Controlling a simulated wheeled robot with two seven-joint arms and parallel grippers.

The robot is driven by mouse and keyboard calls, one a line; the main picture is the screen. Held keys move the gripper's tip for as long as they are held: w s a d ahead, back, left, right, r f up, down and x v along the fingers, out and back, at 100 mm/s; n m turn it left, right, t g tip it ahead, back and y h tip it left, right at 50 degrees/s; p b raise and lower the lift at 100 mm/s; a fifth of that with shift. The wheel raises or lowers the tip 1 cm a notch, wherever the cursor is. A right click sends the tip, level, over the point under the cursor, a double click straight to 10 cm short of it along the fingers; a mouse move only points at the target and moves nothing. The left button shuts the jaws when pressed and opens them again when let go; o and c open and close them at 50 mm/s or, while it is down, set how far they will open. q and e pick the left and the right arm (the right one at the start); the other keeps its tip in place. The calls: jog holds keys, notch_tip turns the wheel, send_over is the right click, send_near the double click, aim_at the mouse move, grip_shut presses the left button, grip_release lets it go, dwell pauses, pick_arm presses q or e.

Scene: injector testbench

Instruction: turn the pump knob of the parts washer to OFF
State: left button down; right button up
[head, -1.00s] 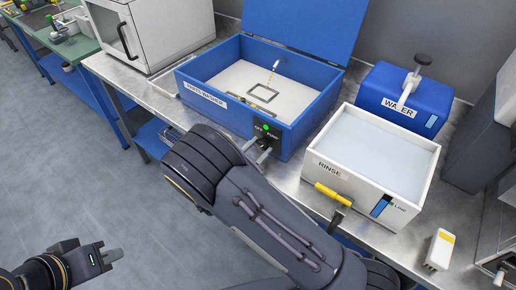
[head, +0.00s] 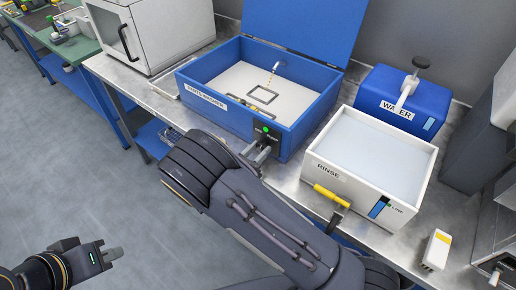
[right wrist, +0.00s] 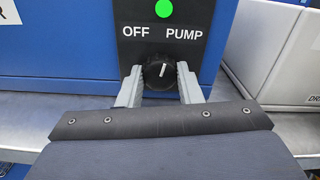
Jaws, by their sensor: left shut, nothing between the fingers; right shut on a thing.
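The blue parts washer (head: 205,103) stands on the bench with its lid up. Its black control panel (right wrist: 130,50) reads OFF on the left and PUMP on the right, with a green light (right wrist: 164,9) above. The round black pump knob (right wrist: 160,73) sits below the words; its white mark points nearly straight up, between them. My right gripper (right wrist: 160,88) is shut on the knob, one finger at each side. It also shows at the panel in the head view (head: 256,153). My left gripper (head: 112,255) is shut and empty, low at the left, away from the bench.
A white RINSE tank (head: 345,178) with a yellow handle stands right of the washer. A blue WATER container (head: 400,100) is behind it. A white cabinet (head: 150,35) stands to the left. Open floor (head: 70,170) lies around my left gripper.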

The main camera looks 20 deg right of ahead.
jog(key=n+p, duration=0.2)
jog(key=n, duration=0.3)
jog(key=shift+n, duration=0.3)
jog(key=shift+n+p, duration=0.5)
jog(key=shift+n, duration=1.4)
jog(key=shift+f, duration=0.1)
jog(key=o, duration=1)
jog(key=b+v, duration=0.2)
jog(key=v, duration=0.6)
